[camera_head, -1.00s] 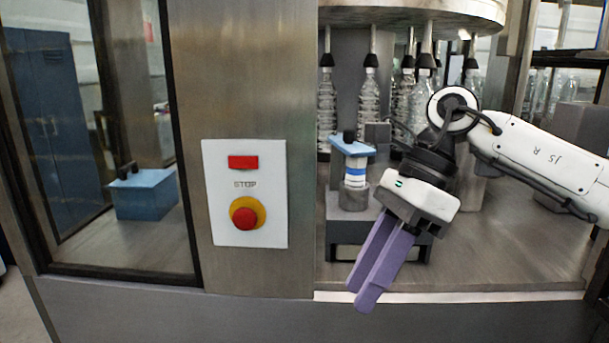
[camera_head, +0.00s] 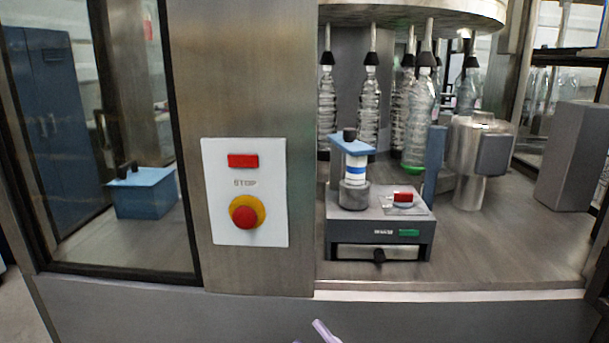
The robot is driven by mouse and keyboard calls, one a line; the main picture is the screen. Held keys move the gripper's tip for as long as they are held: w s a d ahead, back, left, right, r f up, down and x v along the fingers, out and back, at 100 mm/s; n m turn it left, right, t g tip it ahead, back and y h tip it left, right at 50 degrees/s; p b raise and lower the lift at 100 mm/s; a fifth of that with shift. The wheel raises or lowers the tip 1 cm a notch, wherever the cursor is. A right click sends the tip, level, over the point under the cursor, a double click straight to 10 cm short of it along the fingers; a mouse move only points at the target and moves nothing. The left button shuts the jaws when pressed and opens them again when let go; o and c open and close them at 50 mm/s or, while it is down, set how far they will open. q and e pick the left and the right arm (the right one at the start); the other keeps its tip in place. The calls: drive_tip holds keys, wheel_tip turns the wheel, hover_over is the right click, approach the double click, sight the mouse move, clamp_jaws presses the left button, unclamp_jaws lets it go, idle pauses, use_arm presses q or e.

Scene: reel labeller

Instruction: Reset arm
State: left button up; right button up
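A small part of a pale purple gripper finger (camera_head: 325,332) shows at the bottom edge, in front of the machine. It looks like my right gripper, judging by its colour and the earlier arm. The rest of that gripper and its arm are out of frame, so I cannot tell whether it is open or shut. My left gripper is not in view. The reel labeller (camera_head: 380,226) is a grey box on the machine deck, with a labelled reel (camera_head: 355,172) under a blue top plate (camera_head: 351,144), a red button (camera_head: 403,197) and a green light (camera_head: 409,233).
A white stop panel (camera_head: 222,215) with a red and yellow button (camera_head: 245,213) is on the steel column. Clear bottles (camera_head: 369,105) hang behind the labeller. A grey block (camera_head: 572,158) stands at the right. The front deck (camera_head: 480,265) is bare.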

drive_tip(key=s+d+f+m+g+h, duration=0.2)
drive_tip(key=s+d+f+m+h, duration=0.2)
drive_tip(key=f, duration=0.5)
drive_tip(key=s+d+f+m+g+h, duration=0.1)
drive_tip(key=s+d+f+m+h, duration=0.3)
drive_tip(key=f, duration=0.4)
drive_tip(key=s+d+f+m+g, duration=0.2)
drive_tip(key=s+d+f, duration=0.1)
drive_tip(key=s+f, duration=0.3)
drive_tip(key=s+d+f+m+g+h, duration=0.1)
drive_tip(key=s+d+f+m+g, duration=0.2)
drive_tip(key=s+f, duration=0.3)
drive_tip(key=shift+s+d+h, duration=0.3)
drive_tip(key=shift+s+d, duration=0.1)
drive_tip(key=shift+s, duration=0.6)
drive_tip(key=shift+o, duration=0.3)
drive_tip(key=shift+r, duration=0.1)
